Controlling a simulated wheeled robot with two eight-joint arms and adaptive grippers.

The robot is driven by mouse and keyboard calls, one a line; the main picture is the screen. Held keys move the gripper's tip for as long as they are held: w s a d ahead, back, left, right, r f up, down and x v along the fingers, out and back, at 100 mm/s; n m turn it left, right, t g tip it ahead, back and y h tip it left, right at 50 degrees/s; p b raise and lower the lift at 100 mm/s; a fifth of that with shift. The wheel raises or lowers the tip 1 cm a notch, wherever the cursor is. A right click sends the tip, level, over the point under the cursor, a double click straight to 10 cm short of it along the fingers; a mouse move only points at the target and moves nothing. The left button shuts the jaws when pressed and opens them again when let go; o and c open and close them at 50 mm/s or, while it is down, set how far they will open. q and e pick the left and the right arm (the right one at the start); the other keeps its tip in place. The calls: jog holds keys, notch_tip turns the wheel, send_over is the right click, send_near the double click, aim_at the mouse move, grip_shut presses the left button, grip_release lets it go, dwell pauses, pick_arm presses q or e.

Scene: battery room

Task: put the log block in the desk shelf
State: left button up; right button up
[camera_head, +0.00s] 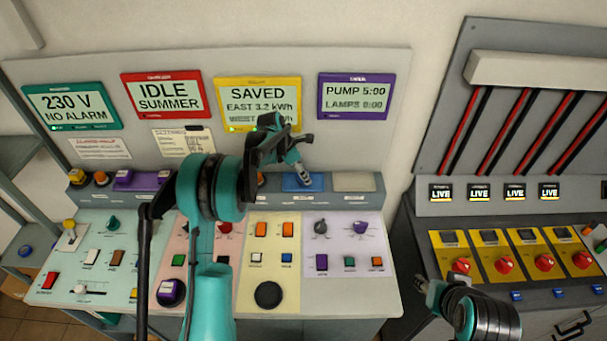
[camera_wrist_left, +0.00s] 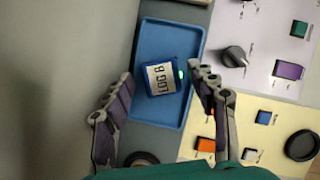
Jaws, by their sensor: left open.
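The log block (camera_wrist_left: 162,78) is a small blue block with a white label reading "LOG B". It lies slightly turned in a blue tray (camera_wrist_left: 165,35). The tray also shows on the back ledge of the desk in the head view (camera_head: 317,186); the block cannot be made out there. My left gripper (camera_head: 303,158) is above the tray. In the left wrist view its open fingers (camera_wrist_left: 161,82) are on either side of the block, with no clear contact. My right gripper (camera_head: 428,290) is low at the right, its jaw state unclear. I cannot tell for certain which surface is the desk shelf.
The ledge (camera_head: 240,186) also carries purple and orange items and a pale tray (camera_head: 353,182). Buttons and knobs cover the desk panel (camera_head: 330,285). Grey shelving (camera_head: 20,175) stands at the far left. A yellow breaker panel (camera_head: 510,255) is at the right.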

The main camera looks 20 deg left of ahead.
pick_arm(q)
jog(key=v, duration=1.1)
jog(key=s+d+r+m+y, duration=0.1)
jog(key=s+d+r+m, duration=0.2)
jog(key=s+r+m, duration=0.4)
jog(key=s+d+f+m+t+y, duration=0.1)
jog(key=s+d+f+m+t, duration=0.1)
jog(key=s+m, duration=0.7)
jog(key=s+d+f+m+t+y, duration=0.1)
jog(key=s+m, duration=0.8)
jog(key=s, duration=0.9)
jog(key=shift+d+f+m+t+p, duration=0.4)
jog(key=shift+d+t+p, duration=0.05)
jog(key=shift+d+t, duration=0.25)
jog(key=shift+f, duration=0.1)
notch_tip(320, 180, down, 15)
jog(key=b, duration=1.5)
jog(key=shift+f, duration=0.15)
